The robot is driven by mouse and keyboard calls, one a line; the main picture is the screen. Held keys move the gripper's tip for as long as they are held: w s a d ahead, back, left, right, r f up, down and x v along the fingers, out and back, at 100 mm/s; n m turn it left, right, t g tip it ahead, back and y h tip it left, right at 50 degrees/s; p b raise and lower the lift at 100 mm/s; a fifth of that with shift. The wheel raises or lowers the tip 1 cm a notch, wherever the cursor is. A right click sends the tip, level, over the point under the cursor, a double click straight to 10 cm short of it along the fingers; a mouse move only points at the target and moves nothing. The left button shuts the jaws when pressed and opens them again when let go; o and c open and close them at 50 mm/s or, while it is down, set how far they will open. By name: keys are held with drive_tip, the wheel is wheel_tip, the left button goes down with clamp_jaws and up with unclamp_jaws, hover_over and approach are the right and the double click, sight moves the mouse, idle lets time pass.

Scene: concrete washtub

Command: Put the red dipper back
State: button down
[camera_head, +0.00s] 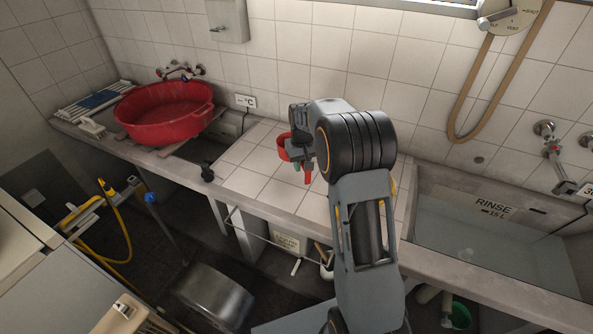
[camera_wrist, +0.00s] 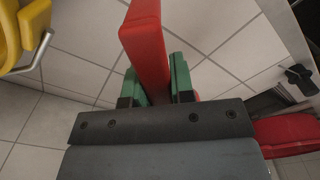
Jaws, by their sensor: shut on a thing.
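The red dipper (camera_head: 283,149) shows beside the end of my arm in the head view, over the tiled counter between the red tub and the rinse basin. My gripper (camera_head: 300,163) is shut on it. In the wrist view the dipper's flat red handle (camera_wrist: 147,45) stands between the green finger pads of my gripper (camera_wrist: 160,82). Part of the dipper is hidden by my gripper and arm. I cannot tell exactly how high it is above the tiles.
A big red tub (camera_head: 165,112) stands on the counter at left. A rinse basin (camera_head: 490,255) with water is at right. A yellow object (camera_wrist: 22,30) is at the wrist view's upper left. A black knob (camera_head: 207,172) sits at the counter's front edge. The tiles (camera_head: 255,185) left of my gripper are clear.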

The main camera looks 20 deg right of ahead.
hover_over(297, 179)
drive_tip(key=s, duration=0.1)
wheel_tip(297, 179, down, 6)
drive_tip(key=shift+r+p, duration=0.25)
drive_tip(key=shift+p, duration=0.1)
drive_tip(key=shift+w+f, duration=0.45)
drive_tip(key=shift+f, duration=0.35)
drive_tip(key=shift+f+p, duration=0.4)
drive_tip(key=shift+f, duration=0.9)
drive_tip(key=shift+f, duration=0.2)
drive_tip(key=c, duration=1)
unclamp_jaws()
